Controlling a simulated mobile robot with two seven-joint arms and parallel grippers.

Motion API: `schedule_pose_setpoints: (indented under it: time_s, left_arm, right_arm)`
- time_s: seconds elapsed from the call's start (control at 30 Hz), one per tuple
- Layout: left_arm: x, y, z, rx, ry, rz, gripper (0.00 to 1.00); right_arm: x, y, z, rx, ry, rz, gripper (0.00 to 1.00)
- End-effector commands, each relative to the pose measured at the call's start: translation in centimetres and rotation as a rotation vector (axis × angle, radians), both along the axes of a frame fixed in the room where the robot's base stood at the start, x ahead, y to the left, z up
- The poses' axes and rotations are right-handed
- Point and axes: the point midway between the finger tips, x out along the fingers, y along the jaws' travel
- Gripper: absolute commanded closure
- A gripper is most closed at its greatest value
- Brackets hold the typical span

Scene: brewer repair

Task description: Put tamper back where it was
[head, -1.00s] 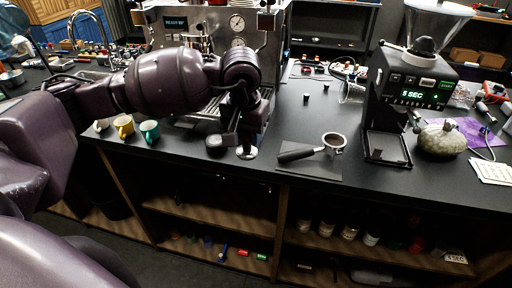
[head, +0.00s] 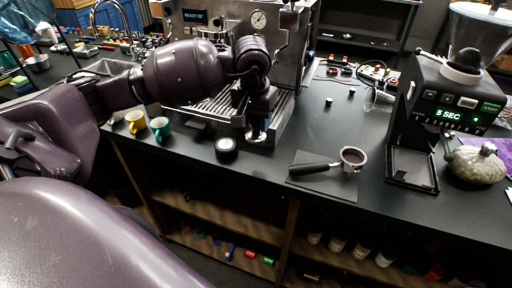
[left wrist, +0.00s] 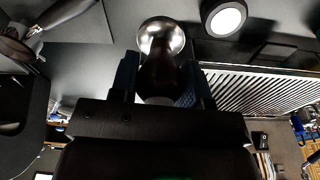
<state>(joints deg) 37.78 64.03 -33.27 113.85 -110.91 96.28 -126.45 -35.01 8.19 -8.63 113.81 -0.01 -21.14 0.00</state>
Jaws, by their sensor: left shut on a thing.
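The tamper has a dark handle and a shiny round metal base. Its base (head: 257,136) shows below my left gripper (head: 259,112) in the head view, over the counter in front of the espresso machine. In the left wrist view my left gripper (left wrist: 160,92) is shut on the tamper's dark handle, with the metal base (left wrist: 162,34) beyond the fingers. A round black piece with a pale top (head: 227,148) stands on the counter just left of the tamper, apart from it; it also shows in the left wrist view (left wrist: 224,17). My right gripper is not in view.
The espresso machine's drip tray (head: 212,108) is close behind the gripper. A portafilter (head: 330,165) lies on a dark mat to the right, beside the grinder (head: 440,115). Yellow (head: 135,121) and teal (head: 159,128) cups stand at left near the counter edge.

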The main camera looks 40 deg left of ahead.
Motion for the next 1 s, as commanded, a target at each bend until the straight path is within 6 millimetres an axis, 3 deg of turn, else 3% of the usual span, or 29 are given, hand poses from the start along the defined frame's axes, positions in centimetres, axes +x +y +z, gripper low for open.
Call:
schedule_pose_setpoints:
  time_s: [0.1,0.23,0.47,0.77,1.0]
  left_arm:
    - [-0.1,-0.1,-2.5,-0.002,0.002,0.001,0.95]
    - [0.0,0.0,-4.3,-0.002,0.001,0.001,0.95]
    - [0.0,0.0,-5.6,-0.001,-0.001,0.001,0.95]
    - [0.0,-0.1,-9.2,-0.001,0.000,0.001,0.95]
    - [0.0,0.0,-9.5,0.000,-0.002,0.000,0.95]
  right_arm:
    - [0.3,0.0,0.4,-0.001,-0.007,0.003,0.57]
    - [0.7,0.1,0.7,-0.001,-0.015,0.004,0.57]
    - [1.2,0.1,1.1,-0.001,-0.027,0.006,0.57]
    - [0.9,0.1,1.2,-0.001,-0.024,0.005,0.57]
    - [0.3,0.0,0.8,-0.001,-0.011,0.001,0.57]
